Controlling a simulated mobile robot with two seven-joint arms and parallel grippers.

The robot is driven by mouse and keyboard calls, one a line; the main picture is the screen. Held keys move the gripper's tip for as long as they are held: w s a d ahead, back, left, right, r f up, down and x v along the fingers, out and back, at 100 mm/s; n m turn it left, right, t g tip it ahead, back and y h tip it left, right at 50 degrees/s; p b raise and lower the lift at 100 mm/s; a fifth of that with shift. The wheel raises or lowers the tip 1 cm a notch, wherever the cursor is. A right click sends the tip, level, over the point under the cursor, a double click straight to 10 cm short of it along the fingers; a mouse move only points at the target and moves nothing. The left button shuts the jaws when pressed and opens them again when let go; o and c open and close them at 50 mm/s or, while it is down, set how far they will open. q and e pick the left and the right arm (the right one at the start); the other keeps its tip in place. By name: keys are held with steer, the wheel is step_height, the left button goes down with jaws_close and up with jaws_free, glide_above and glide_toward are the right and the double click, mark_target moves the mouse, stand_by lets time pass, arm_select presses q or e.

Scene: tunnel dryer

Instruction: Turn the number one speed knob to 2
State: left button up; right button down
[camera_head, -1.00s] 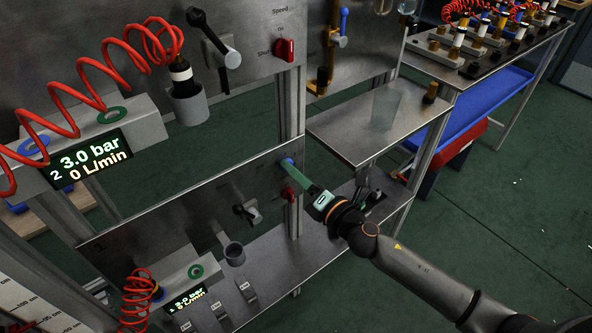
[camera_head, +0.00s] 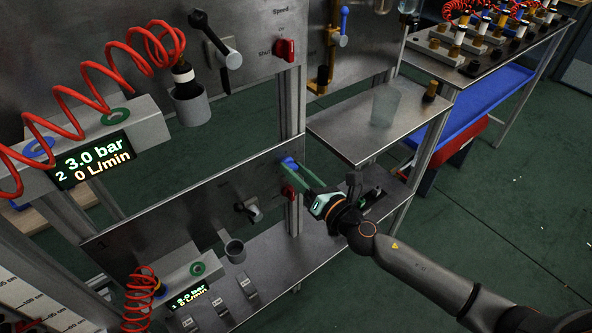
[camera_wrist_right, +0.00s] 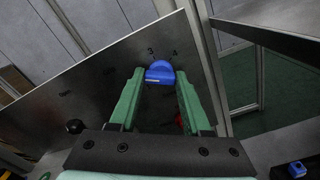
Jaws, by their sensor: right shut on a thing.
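The number one speed knob (camera_head: 287,162) is blue and sits at the upper right of the lower steel panel (camera_head: 180,205). In the right wrist view the blue knob (camera_wrist_right: 159,72) has a pale mark along its lower edge, and the digits 3 and 4 show above it on the panel. My right gripper (camera_head: 291,164) has its green fingers on either side of the knob, and it is shut on the knob. In the right wrist view its fingertips (camera_wrist_right: 159,76) flank the knob left and right. My left gripper is not in view.
A red knob (camera_head: 289,192) sits just below the blue one. A black-handled lever (camera_head: 248,210) is on the same panel to the left. A steel shelf (camera_head: 345,135) with a clear beaker (camera_head: 385,104) stands above right. The upper panel has another red knob (camera_head: 285,49).

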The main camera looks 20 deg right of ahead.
steer(key=c, duration=0.7)
jaws_free()
steer(key=o, duration=0.3)
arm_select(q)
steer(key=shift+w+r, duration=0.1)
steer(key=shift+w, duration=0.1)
arm_select(e)
steer(key=shift+o, duration=0.2)
steer(key=shift+s, duration=0.15)
arm_select(q)
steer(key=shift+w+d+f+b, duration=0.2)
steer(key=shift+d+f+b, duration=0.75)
steer(key=shift+b, duration=0.6)
arm_select(e)
steer(key=v, duration=1.2)
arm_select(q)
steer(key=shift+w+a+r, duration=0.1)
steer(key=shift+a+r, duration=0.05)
arm_select(e)
steer(key=shift+s+d, duration=0.1)
